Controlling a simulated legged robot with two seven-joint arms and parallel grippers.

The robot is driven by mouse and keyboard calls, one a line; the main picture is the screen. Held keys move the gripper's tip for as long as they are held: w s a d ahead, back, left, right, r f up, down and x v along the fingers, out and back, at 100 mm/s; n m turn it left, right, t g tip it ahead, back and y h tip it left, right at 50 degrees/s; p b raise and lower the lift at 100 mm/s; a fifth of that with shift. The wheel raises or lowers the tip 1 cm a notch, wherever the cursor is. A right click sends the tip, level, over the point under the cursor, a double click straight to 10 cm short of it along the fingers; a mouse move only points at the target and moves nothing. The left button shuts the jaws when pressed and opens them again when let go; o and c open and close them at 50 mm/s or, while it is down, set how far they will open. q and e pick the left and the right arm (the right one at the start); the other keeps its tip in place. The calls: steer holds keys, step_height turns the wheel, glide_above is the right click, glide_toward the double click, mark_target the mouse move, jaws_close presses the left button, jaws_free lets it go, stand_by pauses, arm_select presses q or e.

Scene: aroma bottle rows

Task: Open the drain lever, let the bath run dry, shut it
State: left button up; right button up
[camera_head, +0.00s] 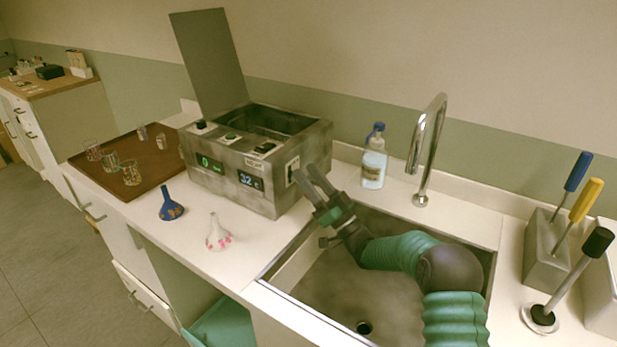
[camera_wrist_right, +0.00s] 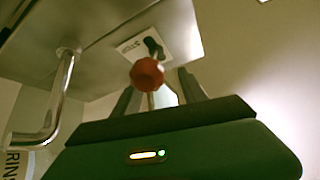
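The bath is a grey metal box (camera_head: 225,185) on the counter, its lid (camera_head: 208,58) raised. Its front displays are lit, one reading 32. I cannot tell the water level inside. In the right wrist view a red knob (camera_wrist_right: 147,73) on a short dark stem, apparently the drain lever, stands by a white label plate (camera_wrist_right: 130,45). My right gripper (camera_head: 312,182) is at the bath's right side, over the sink's left edge. Its fingers (camera_wrist_right: 160,98) are apart, with the knob in line with the gap; no grip on it shows. My left gripper is out of view.
The sink (camera_head: 330,290) lies under my right arm, with a tall tap (camera_head: 427,150) behind. A soap bottle (camera_head: 374,160) stands close behind the gripper. A blue flask (camera_head: 170,206) and white flask (camera_head: 217,235) stand before the bath. A bent metal pipe (camera_wrist_right: 58,100) shows in the wrist view.

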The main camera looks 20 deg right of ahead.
steer(key=v, duration=1.7)
steer(key=shift+w, duration=0.15)
